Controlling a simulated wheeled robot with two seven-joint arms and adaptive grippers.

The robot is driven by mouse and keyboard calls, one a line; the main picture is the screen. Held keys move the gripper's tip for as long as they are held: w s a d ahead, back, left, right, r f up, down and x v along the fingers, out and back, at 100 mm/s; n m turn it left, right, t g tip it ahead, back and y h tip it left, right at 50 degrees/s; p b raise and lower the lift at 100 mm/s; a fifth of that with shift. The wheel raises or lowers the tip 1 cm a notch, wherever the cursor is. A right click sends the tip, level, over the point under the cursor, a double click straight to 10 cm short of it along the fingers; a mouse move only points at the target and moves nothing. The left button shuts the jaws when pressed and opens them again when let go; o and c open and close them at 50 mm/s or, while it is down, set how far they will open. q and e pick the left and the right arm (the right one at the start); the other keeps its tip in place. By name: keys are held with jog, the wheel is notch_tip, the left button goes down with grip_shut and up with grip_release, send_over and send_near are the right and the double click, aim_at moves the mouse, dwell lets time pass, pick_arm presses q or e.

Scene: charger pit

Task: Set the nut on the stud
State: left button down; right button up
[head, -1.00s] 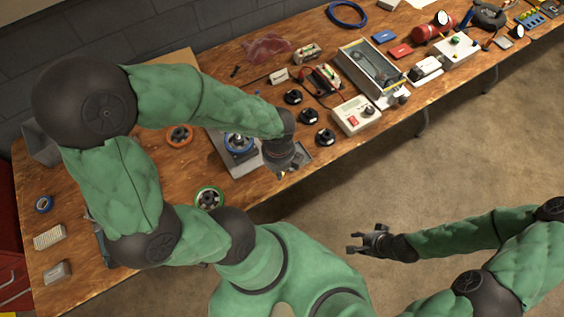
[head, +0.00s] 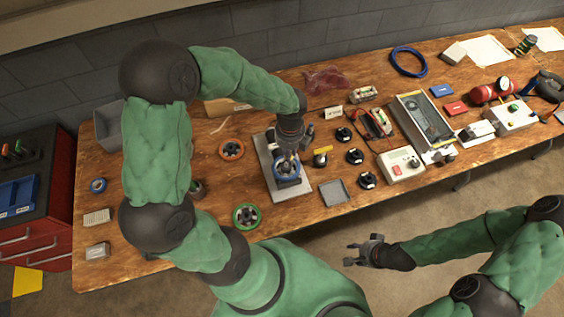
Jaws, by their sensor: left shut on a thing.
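A grey base plate (head: 301,195) lies on the wooden table, with a blue ring fixture (head: 288,183) on it. My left gripper (head: 288,160) points down right over this fixture. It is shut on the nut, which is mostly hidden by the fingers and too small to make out. The stud is hidden under the gripper, so I cannot tell whether the nut touches it. My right gripper (head: 354,254) is open and empty, off the table's front edge.
A small grey tray (head: 334,192) lies empty right of the plate. Several black knobs (head: 354,157) stand beyond it. A yellow-handled tool (head: 321,156) is close by the plate.

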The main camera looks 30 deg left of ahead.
pick_arm(q)
jog(key=shift+w+a, duration=0.2)
jog(key=shift+a, duration=0.4)
jog(key=shift+f+b, duration=2.25)
pick_arm(e)
jog(key=shift+d+x, duration=0.15)
jog(key=shift+x, duration=0.95)
jog(key=shift+d+x, duration=0.2)
jog(key=shift+x, duration=0.85)
pick_arm(q)
jog(key=shift+f+b, duration=0.8)
jog(key=shift+f, duration=0.5)
pick_arm(e)
jog(key=shift+f, duration=0.9)
pick_arm(q)
jog(key=c, duration=1.1)
grip_release()
notch_tip(320, 180, up, 12)
